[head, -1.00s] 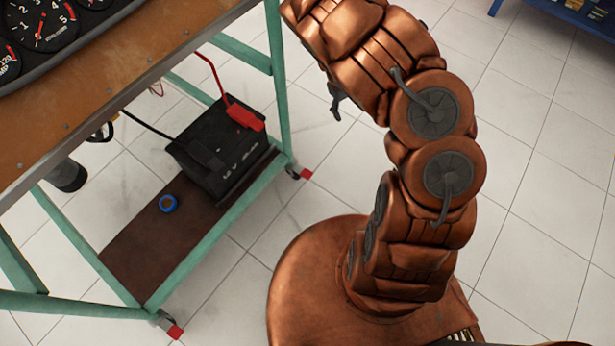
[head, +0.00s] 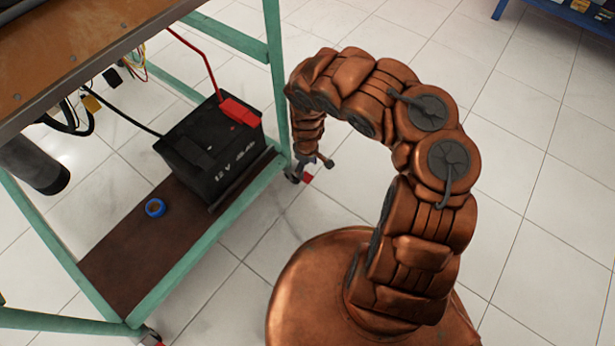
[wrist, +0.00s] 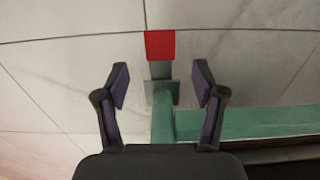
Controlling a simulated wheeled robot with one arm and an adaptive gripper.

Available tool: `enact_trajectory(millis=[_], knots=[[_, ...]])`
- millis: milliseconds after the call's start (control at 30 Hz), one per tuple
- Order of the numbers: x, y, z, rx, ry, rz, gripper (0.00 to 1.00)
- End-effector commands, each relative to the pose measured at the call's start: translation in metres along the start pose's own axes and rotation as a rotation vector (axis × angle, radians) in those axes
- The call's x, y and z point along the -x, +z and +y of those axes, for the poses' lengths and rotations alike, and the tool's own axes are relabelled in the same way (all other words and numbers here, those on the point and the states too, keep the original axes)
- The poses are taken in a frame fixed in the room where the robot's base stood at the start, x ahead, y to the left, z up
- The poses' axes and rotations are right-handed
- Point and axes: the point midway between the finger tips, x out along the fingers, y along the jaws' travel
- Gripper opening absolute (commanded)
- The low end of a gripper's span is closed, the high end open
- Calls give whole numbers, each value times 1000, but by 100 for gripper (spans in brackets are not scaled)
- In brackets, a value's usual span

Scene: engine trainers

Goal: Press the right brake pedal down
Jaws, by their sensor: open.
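Between and beyond the fingers is a red caster part (wrist: 160,45) at the foot of the green stand (wrist: 240,122). In the head view my arm bends over and points down beside the stand's right leg. My gripper is small and partly hidden there, near that leg's foot.
The green-framed trainer stand (head: 275,80) fills the left. A black battery (head: 215,150) with a red terminal cover and a blue tape roll (head: 155,208) are on its lower shelf (head: 110,265). A dark cylinder (head: 35,165) hangs under the top. Tiled floor at right is clear.

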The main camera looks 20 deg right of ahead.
Motion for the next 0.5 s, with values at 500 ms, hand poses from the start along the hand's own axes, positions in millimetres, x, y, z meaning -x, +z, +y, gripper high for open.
enact_trajectory(millis=[500], knots=[[-58, 0, 0, -1, 2, 0, 69]])
